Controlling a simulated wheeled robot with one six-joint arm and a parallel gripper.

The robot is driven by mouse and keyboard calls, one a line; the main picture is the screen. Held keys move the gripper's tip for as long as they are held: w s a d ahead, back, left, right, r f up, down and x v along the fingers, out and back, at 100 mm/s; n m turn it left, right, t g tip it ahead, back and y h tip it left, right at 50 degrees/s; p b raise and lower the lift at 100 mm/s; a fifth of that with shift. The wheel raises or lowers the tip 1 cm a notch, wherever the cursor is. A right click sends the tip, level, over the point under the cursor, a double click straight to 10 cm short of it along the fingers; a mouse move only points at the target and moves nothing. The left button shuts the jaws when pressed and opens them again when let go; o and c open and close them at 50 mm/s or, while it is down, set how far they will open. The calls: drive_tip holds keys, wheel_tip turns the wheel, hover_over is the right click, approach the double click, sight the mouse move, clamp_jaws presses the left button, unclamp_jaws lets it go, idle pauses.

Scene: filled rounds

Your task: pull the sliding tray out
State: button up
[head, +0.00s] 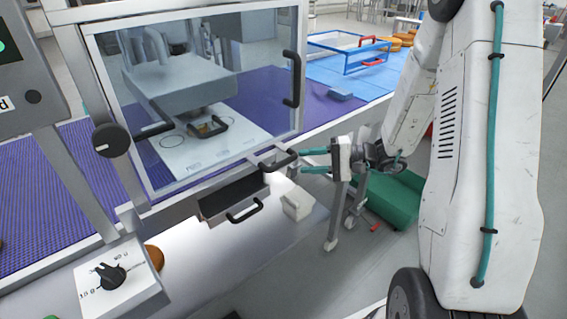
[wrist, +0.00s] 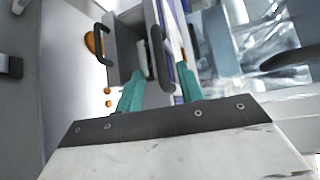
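The sliding tray appears to be the grey piece (head: 257,157) projecting under the glass door, with a black bar handle (head: 279,162). My gripper (head: 297,161) is at the outer end of this handle, its two teal fingers apart. In the wrist view, the dark handle (wrist: 157,55) lies between the teal fingers of my gripper (wrist: 160,77), with visible gaps at both sides. The fingers do not look closed on it. How far the handle reaches between them is hard to tell.
A dark drawer (head: 232,193) with its own black handle (head: 245,210) is just below. The glass door (head: 205,90) has a vertical handle (head: 291,78). A dial box (head: 118,285) stands at lower left. A green bin (head: 397,198) is on the floor behind my gripper.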

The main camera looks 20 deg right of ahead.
sight(288, 162)
drive_tip(key=x, duration=0.7)
drive_tip(key=shift+w+a, duration=0.1)
drive_tip(key=shift+a, duration=0.1)
clamp_jaws()
